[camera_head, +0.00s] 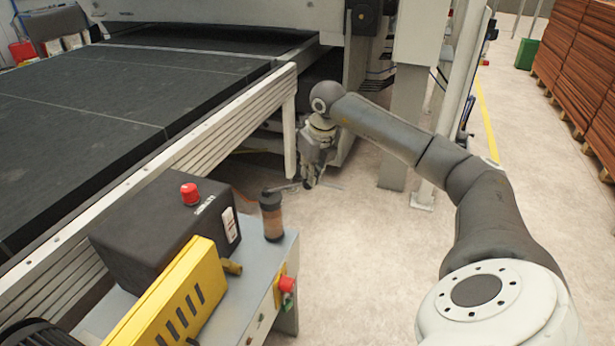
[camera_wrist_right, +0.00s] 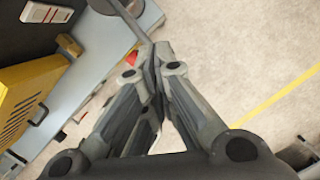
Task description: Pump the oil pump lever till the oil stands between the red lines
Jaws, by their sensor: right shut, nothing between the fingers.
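The oil pump (camera_head: 271,217) is a dark-capped cylinder with a brownish body on the grey machine bench. A thin grey lever (camera_head: 286,187) reaches from its top toward my right gripper (camera_head: 308,184). In the right wrist view the lever (camera_wrist_right: 128,18) runs from the top edge down to the tips of my right gripper (camera_wrist_right: 155,52). The fingers are shut at the lever's end with nothing visible between them; I cannot tell whether they touch it. A white gauge plate (camera_head: 229,225) is on the dark box; its oil level and red lines are too small to read. My left gripper is out of view.
The dark box (camera_head: 150,240) with a red button (camera_head: 190,193) and a yellow guard (camera_head: 175,300) stand left of the pump. A red emergency button (camera_head: 287,284) is on the bench's front. A conveyor (camera_head: 90,90) lies behind. Pale floor (camera_head: 380,260) is clear at right.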

